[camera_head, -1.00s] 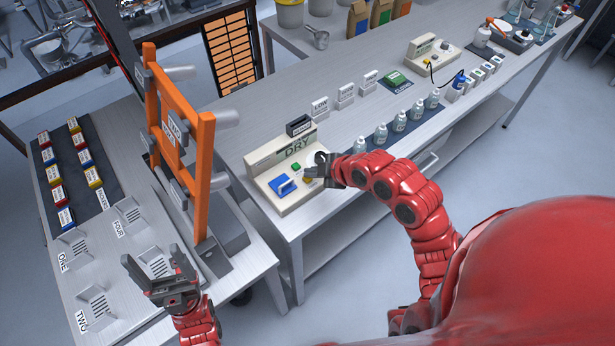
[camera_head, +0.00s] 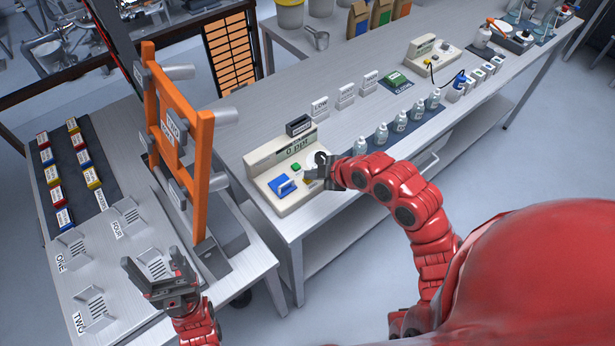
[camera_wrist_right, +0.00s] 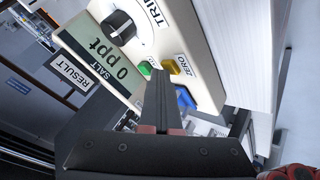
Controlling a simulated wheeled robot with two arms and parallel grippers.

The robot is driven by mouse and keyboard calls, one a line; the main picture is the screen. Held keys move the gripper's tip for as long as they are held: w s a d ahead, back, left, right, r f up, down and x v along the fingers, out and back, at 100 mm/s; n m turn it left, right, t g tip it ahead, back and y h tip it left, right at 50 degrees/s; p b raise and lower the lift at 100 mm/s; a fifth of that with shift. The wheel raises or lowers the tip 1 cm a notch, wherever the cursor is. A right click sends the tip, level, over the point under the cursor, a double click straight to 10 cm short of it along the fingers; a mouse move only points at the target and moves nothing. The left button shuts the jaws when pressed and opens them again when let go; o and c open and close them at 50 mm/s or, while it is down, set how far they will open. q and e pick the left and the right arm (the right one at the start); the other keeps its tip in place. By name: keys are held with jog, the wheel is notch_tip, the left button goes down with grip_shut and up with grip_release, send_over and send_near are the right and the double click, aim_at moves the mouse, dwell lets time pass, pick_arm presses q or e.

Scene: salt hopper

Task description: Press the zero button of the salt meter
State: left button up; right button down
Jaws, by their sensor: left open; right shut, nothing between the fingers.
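The salt meter (camera_head: 262,158) is a cream box on the right-hand bench, its display reading "0 ppt". In the right wrist view the yellow button (camera_wrist_right: 175,64) sits beside the ZERO label, with a green button (camera_wrist_right: 145,69) next to it. My right gripper (camera_head: 313,178) is shut and empty over the meter's right side, hiding the yellow button in the head view. In the right wrist view the right fingertips (camera_wrist_right: 159,73) lie close beside the yellow button; I cannot tell if they touch. My left gripper (camera_head: 160,278) is open and empty above the left table.
The meter also has a blue part (camera_head: 282,186) and a TRIM dial (camera_wrist_right: 122,27). A dark RESULT block (camera_head: 298,125) stands behind it. Several bottles (camera_head: 381,134) stand to its right. An orange frame (camera_head: 203,190) stands on the left table.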

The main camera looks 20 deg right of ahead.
aim_at(312, 182)
jog(key=shift+r+p, duration=0.45)
jog(key=shift+r, duration=0.5)
jog(key=shift+r, duration=0.1)
notch_tip(312, 182, up, 5)
jog(key=shift+f+p, duration=0.1)
jog(key=shift+p, duration=1.15)
jog(key=shift+w, duration=0.1)
